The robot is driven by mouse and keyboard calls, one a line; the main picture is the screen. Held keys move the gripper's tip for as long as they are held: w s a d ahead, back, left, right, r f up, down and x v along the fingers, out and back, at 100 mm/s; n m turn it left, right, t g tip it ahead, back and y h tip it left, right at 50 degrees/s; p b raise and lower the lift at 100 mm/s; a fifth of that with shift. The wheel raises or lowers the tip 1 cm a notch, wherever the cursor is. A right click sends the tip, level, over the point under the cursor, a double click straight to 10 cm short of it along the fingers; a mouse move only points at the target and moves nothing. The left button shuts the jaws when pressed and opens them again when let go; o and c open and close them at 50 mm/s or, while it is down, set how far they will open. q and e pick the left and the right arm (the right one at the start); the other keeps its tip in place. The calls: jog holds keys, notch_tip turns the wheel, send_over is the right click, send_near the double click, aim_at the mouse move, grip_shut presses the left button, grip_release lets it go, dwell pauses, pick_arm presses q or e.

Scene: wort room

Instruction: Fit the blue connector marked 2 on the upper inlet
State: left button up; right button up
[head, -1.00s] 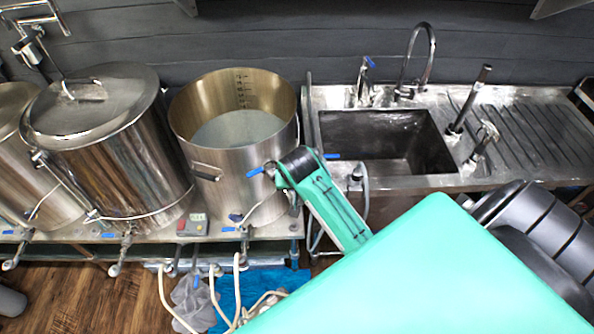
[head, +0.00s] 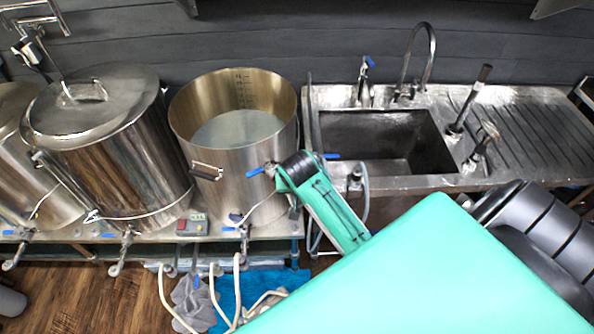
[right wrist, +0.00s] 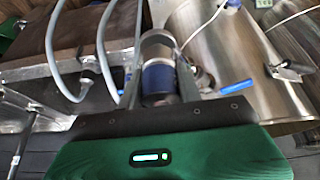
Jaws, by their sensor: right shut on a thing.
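My right gripper (right wrist: 158,98) is shut on a blue and silver cylindrical connector (right wrist: 158,80) in the right wrist view. No number can be read on it. My right arm crosses the head view from the lower right, its dark wrist end (head: 297,168) beside the open steel kettle (head: 240,195); the fingers and connector are hidden there. The kettle's wall also shows in the right wrist view (right wrist: 245,50), right of the connector. A blue valve handle (right wrist: 235,88) lies just right of the gripper. I cannot tell whether the connector touches an inlet. My left gripper is not in view.
A lidded kettle (head: 110,150) stands left of the open one. The sink (head: 440,180) is at the right, with grey hoses (right wrist: 72,50) near the gripper's left side. Pale hoses (head: 239,285) hang below the kettle stand.

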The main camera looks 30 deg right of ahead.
jog(key=shift+f, duration=0.6)
jog(key=o, duration=1.1)
jog(key=shift+o, duration=0.2)
jog(key=shift+r, duration=0.15)
jog(key=b+v, duration=0.1)
jog(key=v, duration=1.2)
jog(key=shift+s+a+r, duration=0.2)
jog(key=shift+s+r, duration=0.05)
jog(key=shift+f, duration=0.1)
